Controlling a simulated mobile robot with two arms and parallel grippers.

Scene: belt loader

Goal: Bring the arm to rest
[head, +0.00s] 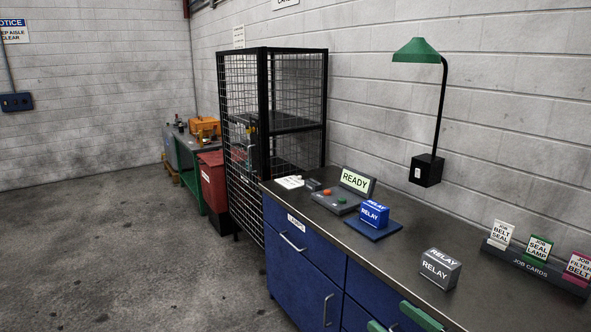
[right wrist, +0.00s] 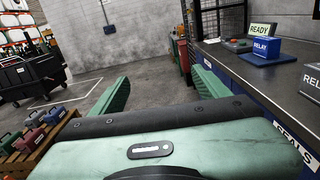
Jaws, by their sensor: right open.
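My right gripper (head: 400,321) shows at the bottom edge of the head view as two green fingertips, beside the front of the blue workbench. In the right wrist view, my right gripper (right wrist: 162,93) has its two green fingers spread wide with nothing between them. Behind the gap are the grey floor and the aisle. My left gripper is in neither view.
The bench top (head: 392,262) holds a blue relay (head: 374,214) on a blue pad, a grey relay (head: 438,268), a READY display (head: 357,182) and a job card rack (head: 535,262). A mesh cage (head: 290,120) stands beyond. Floor at left is clear.

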